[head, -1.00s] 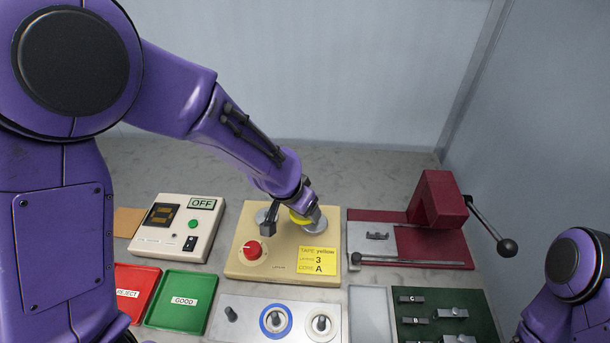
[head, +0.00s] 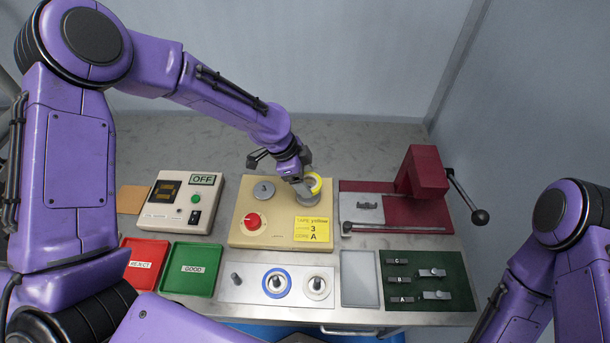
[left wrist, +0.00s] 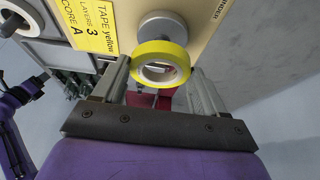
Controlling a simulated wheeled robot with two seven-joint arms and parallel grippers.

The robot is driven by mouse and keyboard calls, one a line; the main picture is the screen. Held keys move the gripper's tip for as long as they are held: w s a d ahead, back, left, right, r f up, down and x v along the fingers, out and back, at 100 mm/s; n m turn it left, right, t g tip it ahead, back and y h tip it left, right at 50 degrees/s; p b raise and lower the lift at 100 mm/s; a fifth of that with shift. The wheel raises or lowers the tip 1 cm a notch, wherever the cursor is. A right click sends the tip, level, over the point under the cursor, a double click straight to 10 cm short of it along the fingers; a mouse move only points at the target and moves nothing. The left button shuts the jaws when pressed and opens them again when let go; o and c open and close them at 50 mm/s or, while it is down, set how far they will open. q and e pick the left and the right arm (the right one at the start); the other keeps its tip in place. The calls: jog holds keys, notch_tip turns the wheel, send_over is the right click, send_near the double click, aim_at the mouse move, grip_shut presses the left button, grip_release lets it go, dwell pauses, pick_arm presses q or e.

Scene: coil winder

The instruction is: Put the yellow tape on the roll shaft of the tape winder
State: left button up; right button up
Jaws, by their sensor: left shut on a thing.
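The yellow tape (head: 314,183) is a ring held at the right rear of the beige tape winder (head: 246,225). My left gripper (head: 303,189) is shut on it. In the left wrist view the tape (left wrist: 161,50) sits between the two fingers (left wrist: 162,80), its hole facing the camera. It overlaps the edge of a grey disc (left wrist: 166,22) on the winder. In the head view this right disc (head: 308,199) lies just below the tape, partly hidden. I cannot tell whether they touch. A left disc (head: 264,190) with a small post is bare. My right gripper is out of view.
A yellow label (head: 313,229) and red knob (head: 253,221) are on the winder. A dark red press (head: 424,190) with a lever stands right, and a counter box (head: 180,203) left. Red and green trays (head: 190,270), a roll holder (head: 240,293) and a core tray (head: 455,290) are in front.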

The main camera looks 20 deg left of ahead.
pick_arm(q)
jog(key=shift+d+f, duration=0.1)
dwell(0.7)
jog(key=shift+f, duration=0.35)
dwell(0.4)
jog(key=shift+f+b, duration=0.9)
jog(key=shift+f, duration=0.6)
jog(key=o, duration=1.1)
jog(key=b+v, duration=0.1)
jog(key=v, duration=0.9)
jog(key=shift+r, duration=0.3)
